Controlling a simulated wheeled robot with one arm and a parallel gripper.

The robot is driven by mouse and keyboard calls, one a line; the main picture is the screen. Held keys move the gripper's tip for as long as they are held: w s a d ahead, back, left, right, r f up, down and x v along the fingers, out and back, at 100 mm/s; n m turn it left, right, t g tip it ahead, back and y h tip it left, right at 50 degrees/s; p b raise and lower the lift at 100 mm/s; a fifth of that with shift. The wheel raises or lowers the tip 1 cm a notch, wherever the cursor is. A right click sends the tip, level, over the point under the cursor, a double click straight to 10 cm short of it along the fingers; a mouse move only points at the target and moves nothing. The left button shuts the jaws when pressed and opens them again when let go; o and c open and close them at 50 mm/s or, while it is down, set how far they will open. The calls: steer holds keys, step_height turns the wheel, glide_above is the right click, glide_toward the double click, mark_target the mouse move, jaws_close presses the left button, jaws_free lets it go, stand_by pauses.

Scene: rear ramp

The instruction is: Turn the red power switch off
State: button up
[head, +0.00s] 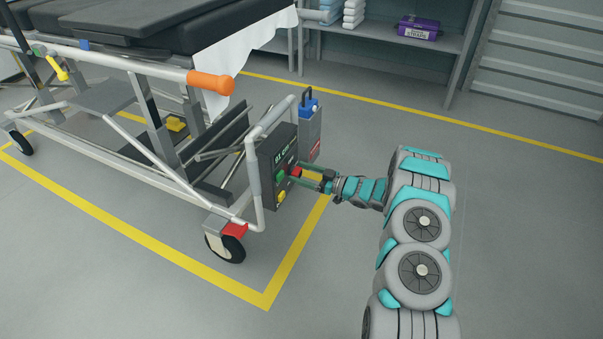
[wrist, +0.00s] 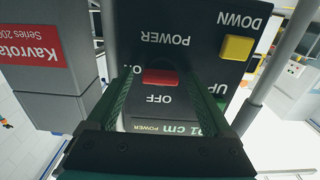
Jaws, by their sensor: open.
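The red power switch (head: 295,171) is on the dark control box (head: 272,158) at the end of the stretcher. In the wrist view the red switch (wrist: 161,77) is near the middle of the panel, with upside-down POWER and OFF lettering around it. My gripper (head: 307,175) reaches the panel from the right in the head view. In the wrist view its two dark green fingers (wrist: 163,82) are open, one on each side of the red switch. I cannot tell whether they touch it. The fingers partly hide the panel lettering.
A yellow button (wrist: 237,48) beside DOWN and a green button (head: 280,176) are close to the switch. A grey box with a blue top (head: 309,128) stands behind the control box. The stretcher's rail (head: 255,160) and wheel (head: 228,247) are close by.

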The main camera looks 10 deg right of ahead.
steer(key=shift+c, duration=0.2)
jaws_close()
stand_by(0.5)
steer(key=shift+f+n+b, duration=0.15)
steer(key=shift+n+b, duration=0.15)
steer(key=shift+b, duration=0.15)
steer(key=shift+s+a+n+b, duration=0.1)
steer(key=shift+n+b, duration=4.2)
steer(key=shift+b, duration=0.05)
steer(key=shift+s+n+b, duration=0.1)
steer(key=shift+n+b, duration=4.2)
